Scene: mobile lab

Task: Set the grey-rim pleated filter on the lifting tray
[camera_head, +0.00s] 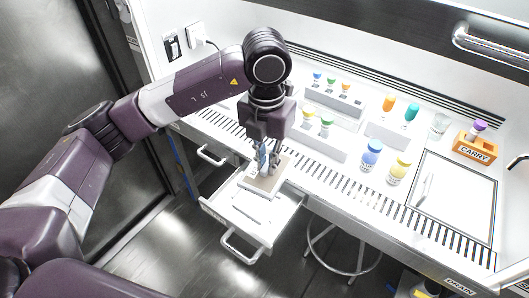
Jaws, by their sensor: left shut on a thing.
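My left gripper (270,155) comes down from above, over the open white drawer (222,205) at the front of the bench. It is shut on a thin, upright pale-blue and grey piece, seemingly the pleated filter (263,157), partly hidden by the fingers. Its pleats and rim are too small to make out. Just below is a flat beige-grey plate (259,184) at the drawer's back, possibly the lifting tray; I cannot tell whether the filter touches it. My right gripper is not in view.
Capped bottles, blue (371,157) and yellow (399,168), stand on the slotted bench right of the gripper. Small vials stand in white racks behind. An orange CARRY holder (474,147) and a bordered white mat (462,205) lie at right. A stool (340,245) stands below.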

